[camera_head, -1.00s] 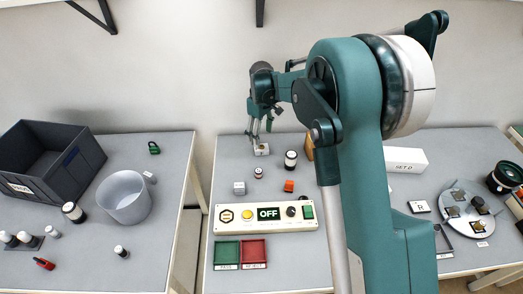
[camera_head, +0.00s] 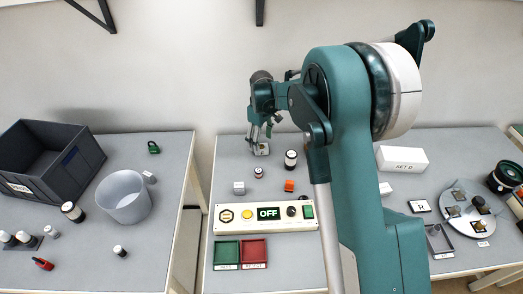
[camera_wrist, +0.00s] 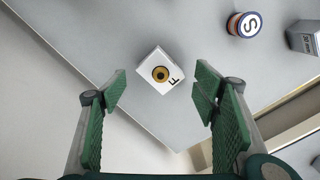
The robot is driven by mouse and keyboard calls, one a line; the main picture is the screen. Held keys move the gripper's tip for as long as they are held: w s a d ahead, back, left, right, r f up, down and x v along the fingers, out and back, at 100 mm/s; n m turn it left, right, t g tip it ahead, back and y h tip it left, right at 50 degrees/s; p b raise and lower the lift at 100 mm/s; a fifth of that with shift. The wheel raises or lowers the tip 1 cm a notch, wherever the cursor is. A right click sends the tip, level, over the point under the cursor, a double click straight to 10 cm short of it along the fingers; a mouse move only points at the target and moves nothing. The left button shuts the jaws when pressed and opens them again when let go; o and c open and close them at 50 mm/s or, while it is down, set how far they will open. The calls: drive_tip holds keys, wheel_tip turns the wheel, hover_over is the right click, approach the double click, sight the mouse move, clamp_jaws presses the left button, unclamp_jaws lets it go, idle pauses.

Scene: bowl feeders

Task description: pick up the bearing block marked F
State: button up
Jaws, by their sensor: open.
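The bearing block marked F (camera_wrist: 159,72) is a white block with a brass-coloured ring and dark centre on top. In the wrist view it lies on the grey table ahead of the fingertips and between their lines, turned at an angle. My gripper (camera_wrist: 160,88) is open, with its green pads apart on either side and nothing between them. In the head view my gripper (camera_head: 261,140) is low over the back of the middle table. The block (camera_head: 262,151) shows there just under it, partly hidden by the fingers.
A round piece marked S (camera_wrist: 245,24) and a grey block (camera_wrist: 304,38) lie to the right in the wrist view. In the head view a black-and-white cylinder (camera_head: 291,160) stands right of my gripper. A control panel (camera_head: 240,226) reading OFF is nearer the front.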

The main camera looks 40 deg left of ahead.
sight(261, 146)
drive_tip(key=shift+f, duration=1.95)
drive_tip(key=c, duration=0.9)
